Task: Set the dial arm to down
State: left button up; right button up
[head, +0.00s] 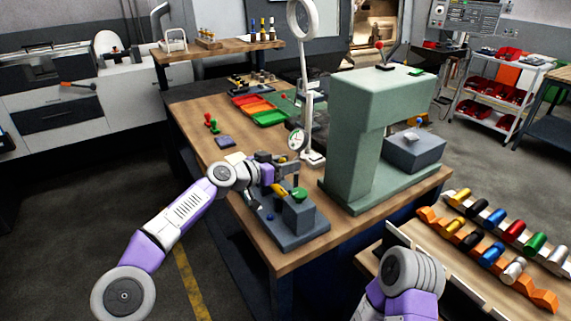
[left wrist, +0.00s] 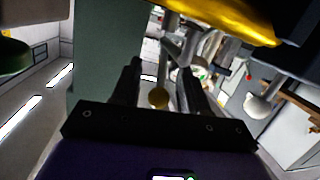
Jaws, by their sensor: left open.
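A round white dial gauge (head: 297,139) shows in the head view above a dark grey fixture (head: 305,234) at the near edge of the wooden bench. The fixture carries a green knob (head: 299,194) and a yellow lever (head: 279,189). My left gripper (head: 270,178) is at the back left of the fixture, partly hidden by its own wrist. In the left wrist view its two dark fingers (left wrist: 162,75) are apart. A thin rod with a brass ball end (left wrist: 158,97) shows between them; I cannot tell whether they touch it. Which part is the dial arm is unclear.
A tall green press-like block (head: 365,135) stands right of the fixture. A ring lamp on a post (head: 303,70) rises behind it. Colored trays (head: 268,117) lie farther back. A rack with colored cylinders (head: 490,240) is at the right. The floor at left is clear.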

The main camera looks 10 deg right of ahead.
pick_arm(q)
jog(key=v, duration=0.7)
jog(key=shift+s+a, duration=0.15)
jog(key=shift+a, duration=0.1)
jog(key=shift+r, duration=0.1)
